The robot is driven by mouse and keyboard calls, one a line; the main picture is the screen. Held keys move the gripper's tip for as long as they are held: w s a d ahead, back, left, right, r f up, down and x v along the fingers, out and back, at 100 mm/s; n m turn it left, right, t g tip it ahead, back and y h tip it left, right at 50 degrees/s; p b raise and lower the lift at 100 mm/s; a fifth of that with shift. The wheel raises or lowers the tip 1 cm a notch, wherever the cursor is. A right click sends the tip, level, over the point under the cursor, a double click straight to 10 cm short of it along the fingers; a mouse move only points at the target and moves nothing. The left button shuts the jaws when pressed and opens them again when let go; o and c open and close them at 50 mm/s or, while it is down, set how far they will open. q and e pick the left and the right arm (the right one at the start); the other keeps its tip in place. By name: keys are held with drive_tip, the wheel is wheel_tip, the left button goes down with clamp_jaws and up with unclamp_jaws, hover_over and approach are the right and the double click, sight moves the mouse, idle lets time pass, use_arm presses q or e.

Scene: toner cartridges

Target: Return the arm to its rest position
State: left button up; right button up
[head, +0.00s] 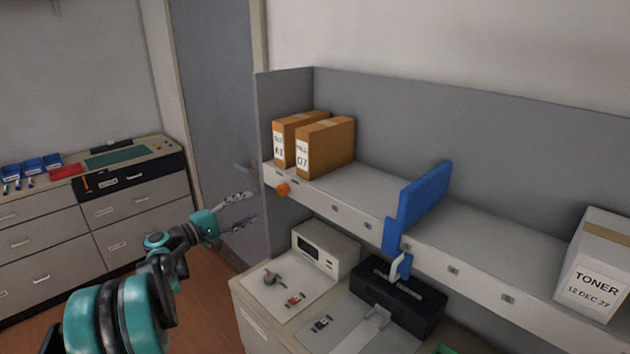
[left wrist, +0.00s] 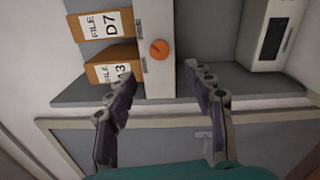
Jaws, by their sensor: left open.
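My left gripper (head: 240,212) is at the left of the shelf in the head view, in front of the grey door. Its arm is teal and black and comes in from the lower left. The gripper is open and empty, apart from the shelf. In the left wrist view its two fingers (left wrist: 163,95) are spread wide with nothing between them. The white toner box (head: 596,275) stands on the shelf at the far right, labelled "TONER 12 DEC 27". My right gripper is not in view.
Two brown file boxes (head: 325,147) stand at the shelf's left end, near an orange knob (head: 283,189). A blue divider (head: 424,195) stands mid-shelf. Below are a white device (head: 325,250) and a black case (head: 398,300) on a counter. Drawers (head: 45,235) stand at left.

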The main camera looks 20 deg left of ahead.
use_arm(q)
drive_tip(key=s+d+f+m+g+y+b, duration=0.1)
drive_tip(key=s+d+f+m+g+b, duration=0.2)
drive_tip(key=d, duration=0.9)
drive_tip(key=s+d+f+m+g+b, duration=0.1)
drive_tip(key=s+d+f+m+g, duration=0.3)
drive_tip(key=d, duration=0.8)
drive_tip(key=s+d+f+m+g+y+b, duration=0.1)
drive_tip(key=s+d+f+m+y+b, duration=0.1)
drive_tip(key=s+f, duration=0.6)
drive_tip(key=s+d+f+m+g+y+b, duration=0.1)
drive_tip(key=s+d+f+m+y, duration=0.3)
drive_tip(key=s, duration=0.8)
wheel_tip(320, 180, down, 5)
drive_tip(key=shift+s+d+r+m+g+b, duration=0.25)
drive_tip(key=shift+d+m+g+b, duration=0.15)
drive_tip(key=shift+d+m+b, duration=0.55)
